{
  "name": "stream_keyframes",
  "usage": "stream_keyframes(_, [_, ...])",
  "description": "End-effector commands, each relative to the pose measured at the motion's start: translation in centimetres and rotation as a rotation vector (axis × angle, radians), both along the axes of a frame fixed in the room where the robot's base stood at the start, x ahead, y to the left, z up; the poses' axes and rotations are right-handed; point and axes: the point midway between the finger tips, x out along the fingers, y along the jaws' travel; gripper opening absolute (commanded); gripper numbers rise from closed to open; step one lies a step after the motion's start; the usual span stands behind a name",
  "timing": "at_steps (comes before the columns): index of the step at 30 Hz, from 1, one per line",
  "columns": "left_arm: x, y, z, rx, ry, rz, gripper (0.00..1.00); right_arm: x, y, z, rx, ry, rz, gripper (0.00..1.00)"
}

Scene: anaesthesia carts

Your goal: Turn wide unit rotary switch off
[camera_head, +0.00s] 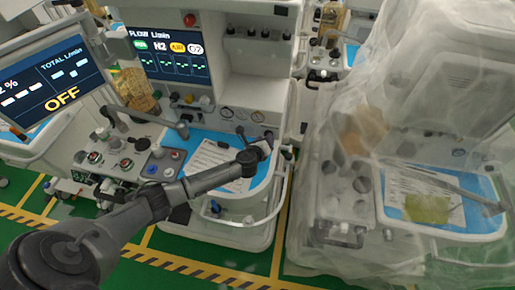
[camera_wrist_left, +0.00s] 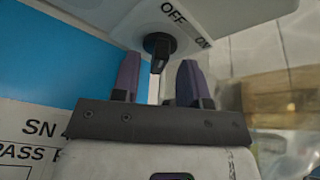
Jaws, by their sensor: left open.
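The black rotary switch (camera_wrist_left: 159,45) is on a pale panel at the top middle of the left wrist view. Its handle points down in that view, toward my gripper. "OFF" is printed to its upper left and "ON" to its right. My left gripper (camera_wrist_left: 158,62) is open, with one dark finger on each side of the handle's line. Whether the fingers touch the handle cannot be told. In the head view my left gripper (camera_head: 262,149) is at the right end of the cart's blue worktop, and the switch is hard to make out there.
The cart's blue worktop (camera_head: 230,140) carries a printed sheet (camera_head: 208,160). A monitor (camera_head: 60,85) reading "OFF" stands at left, and a flow display (camera_head: 168,53) is above. A second cart under clear plastic (camera_head: 400,130) stands close on the right. Green floor lies in front.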

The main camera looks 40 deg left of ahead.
Motion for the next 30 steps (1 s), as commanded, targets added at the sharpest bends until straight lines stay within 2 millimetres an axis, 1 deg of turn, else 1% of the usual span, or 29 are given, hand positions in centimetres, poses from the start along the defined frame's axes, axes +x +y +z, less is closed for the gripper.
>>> stream_keyframes(3, [-1.7,-0.5,0.7,0.001,0.002,-0.002,0.40,0.0,0.1,0.7,0.002,0.000,-0.001,0.43])
stream_keyframes(12, [-7.1,-2.3,2.5,0.000,0.003,-0.001,0.40,0.0,0.3,1.8,0.009,-0.001,-0.005,0.43])
stream_keyframes(18, [-9.8,-3.2,3.4,-0.001,0.001,-0.001,0.40,0.0,0.3,2.1,0.010,-0.001,-0.006,0.43])
stream_keyframes(24, [-11.2,-3.7,3.8,0.000,0.001,0.000,0.40,0.0,0.3,2.3,0.010,-0.001,-0.006,0.43])
stream_keyframes(30, [-11.6,-3.8,4.0,0.000,0.001,0.001,0.40,0.0,0.2,2.3,0.005,0.000,-0.004,0.43])
